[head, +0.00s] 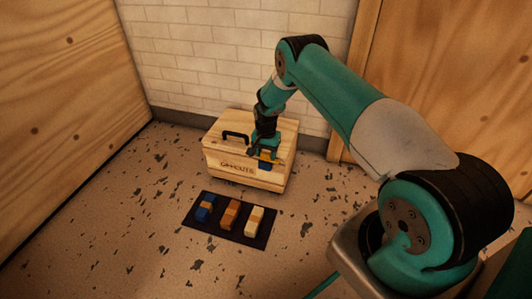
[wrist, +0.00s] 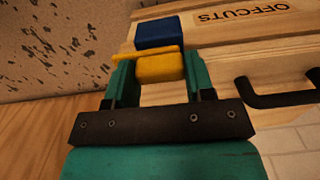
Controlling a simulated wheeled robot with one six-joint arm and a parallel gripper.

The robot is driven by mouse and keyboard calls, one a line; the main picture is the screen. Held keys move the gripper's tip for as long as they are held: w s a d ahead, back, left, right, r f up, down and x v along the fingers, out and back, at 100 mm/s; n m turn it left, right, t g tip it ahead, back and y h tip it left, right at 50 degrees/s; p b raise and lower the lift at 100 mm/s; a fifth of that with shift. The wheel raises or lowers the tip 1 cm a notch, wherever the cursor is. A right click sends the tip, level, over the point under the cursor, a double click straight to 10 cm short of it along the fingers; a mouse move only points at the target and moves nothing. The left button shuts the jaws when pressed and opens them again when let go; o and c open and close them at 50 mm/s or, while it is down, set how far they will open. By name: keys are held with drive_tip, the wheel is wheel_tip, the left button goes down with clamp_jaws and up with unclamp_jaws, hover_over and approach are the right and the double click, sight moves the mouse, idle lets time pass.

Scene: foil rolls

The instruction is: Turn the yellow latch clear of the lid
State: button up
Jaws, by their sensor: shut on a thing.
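The wooden crate (head: 225,172), marked "OFFCUTS", stands on the floor by the brick wall. Its lid (head: 226,142) is down. The yellow latch (wrist: 158,69) is at the crate's front edge. It has a thick block and a thin bar that runs roughly along the edge and sticks out left in the wrist view. A blue block (wrist: 157,32) sits just beyond it. My gripper (wrist: 160,78) has its two teal fingers on either side of the yellow block, shut on it. Whether the latch overlaps the lid is hard to tell. In the head view my gripper (head: 265,151) partly hides the latch.
A black handle (head: 236,136) stands on the lid, to the right of my gripper in the wrist view. A dark mat (head: 191,217) in front of the crate holds a blue block, a brown block and a cream block. Wooden panels stand at both sides.

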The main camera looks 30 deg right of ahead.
sight(266, 153)
drive_tip(key=o, duration=0.9)
drive_tip(key=shift+r, duration=0.1)
wheel_tip(266, 153, up, 17)
drive_tip(key=p, duration=0.6)
drive_tip(key=shift+r, duration=0.1)
